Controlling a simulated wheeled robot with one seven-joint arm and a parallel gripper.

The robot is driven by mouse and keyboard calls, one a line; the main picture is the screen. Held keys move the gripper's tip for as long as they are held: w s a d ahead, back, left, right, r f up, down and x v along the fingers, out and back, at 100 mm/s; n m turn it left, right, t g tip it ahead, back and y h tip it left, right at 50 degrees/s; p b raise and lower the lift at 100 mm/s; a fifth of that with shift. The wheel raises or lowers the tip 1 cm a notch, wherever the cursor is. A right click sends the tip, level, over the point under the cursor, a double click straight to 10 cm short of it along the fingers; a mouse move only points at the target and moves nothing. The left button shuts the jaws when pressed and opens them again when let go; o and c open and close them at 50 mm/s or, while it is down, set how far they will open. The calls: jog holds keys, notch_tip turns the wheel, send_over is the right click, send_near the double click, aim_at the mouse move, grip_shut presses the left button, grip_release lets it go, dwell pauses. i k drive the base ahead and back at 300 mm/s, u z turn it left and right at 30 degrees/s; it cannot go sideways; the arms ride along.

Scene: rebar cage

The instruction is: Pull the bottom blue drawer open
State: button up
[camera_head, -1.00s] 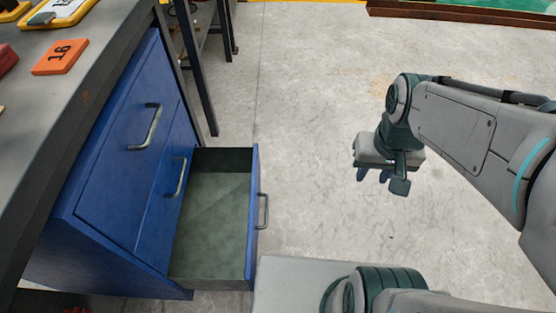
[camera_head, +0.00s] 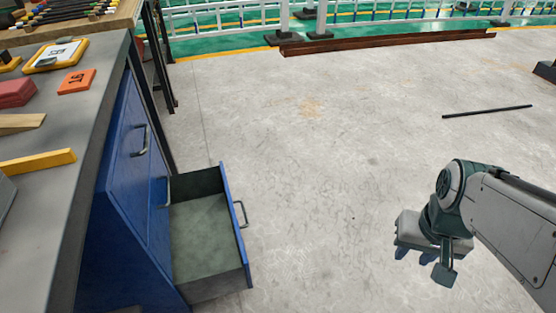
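The bottom blue drawer (camera_head: 236,225) stands pulled out from the blue cabinet (camera_head: 125,215) at the left. Its grey inside is visible and looks empty. Its metal handle (camera_head: 241,214) is on the front, facing right. The drawers above it are shut, each with a metal handle (camera_head: 141,140). My gripper (camera_head: 428,262) is at the right, well apart from the drawer and its handle. It points down over the floor, and its fingers are partly hidden, so I cannot tell how far apart they are. I see nothing held in it.
A grey worktop (camera_head: 75,120) above the cabinet holds an orange block (camera_head: 77,81), a red block (camera_head: 16,93) and a yellow bar (camera_head: 38,162). A dark rod (camera_head: 487,111) lies on the floor at right. The floor between drawer and gripper is clear. White railings (camera_head: 230,18) stand behind.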

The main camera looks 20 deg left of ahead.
aim_at(210, 259)
jog(key=u, duration=0.5)
jog(key=i, duration=0.8)
jog(key=u, duration=0.2)
